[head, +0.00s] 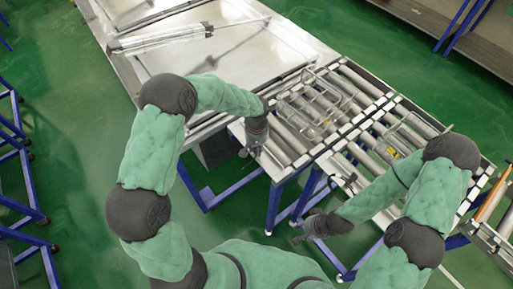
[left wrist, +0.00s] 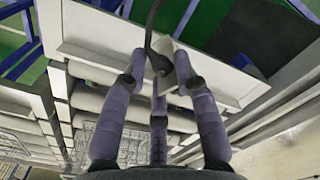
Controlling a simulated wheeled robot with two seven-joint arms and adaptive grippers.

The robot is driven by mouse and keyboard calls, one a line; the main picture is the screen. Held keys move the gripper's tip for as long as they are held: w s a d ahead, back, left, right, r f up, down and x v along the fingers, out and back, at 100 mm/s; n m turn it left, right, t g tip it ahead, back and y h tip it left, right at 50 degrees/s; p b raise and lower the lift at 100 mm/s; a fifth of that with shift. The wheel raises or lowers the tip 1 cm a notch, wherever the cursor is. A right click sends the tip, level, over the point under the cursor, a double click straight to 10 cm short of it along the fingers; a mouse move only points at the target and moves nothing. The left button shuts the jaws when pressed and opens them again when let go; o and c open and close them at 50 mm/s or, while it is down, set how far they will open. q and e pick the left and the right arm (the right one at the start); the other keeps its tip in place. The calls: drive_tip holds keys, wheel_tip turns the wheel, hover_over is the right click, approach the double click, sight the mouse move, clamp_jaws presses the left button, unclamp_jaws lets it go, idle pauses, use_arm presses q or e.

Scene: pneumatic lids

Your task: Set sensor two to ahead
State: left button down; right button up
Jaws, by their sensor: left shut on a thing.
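My left gripper (head: 249,152) is at the front edge of the nearer roller conveyor (head: 283,133). In the left wrist view, its fingers (left wrist: 160,68) are shut on a small dark sensor (left wrist: 157,60) with a black cable. A pale plate (left wrist: 182,68) sits beside the sensor, against the conveyor's white side rail (left wrist: 95,48). The fingers partly hide the sensor, and no number on it can be read. My right gripper (head: 299,239) hangs in front of the conveyor, away from it; its fingers are too small to read.
Wire baskets (head: 318,103) stand on the rollers. A large metal tray table (head: 235,52) lies behind to the left. A second roller section (head: 382,150) continues to the right. Blue legs (head: 273,207) stand below the conveyor. Green floor in front is open.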

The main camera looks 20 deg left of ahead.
use_arm(q)
drive_tip(key=shift+w+a+r, duration=0.1)
drive_tip(key=shift+w+r, duration=0.3)
drive_tip(key=shift+w, duration=0.15)
drive_tip(key=c, duration=0.9)
unclamp_jaws()
drive_tip(key=shift+s+f, duration=0.1)
drive_tip(key=shift+f, duration=0.15)
wheel_tip(320, 180, up, 12)
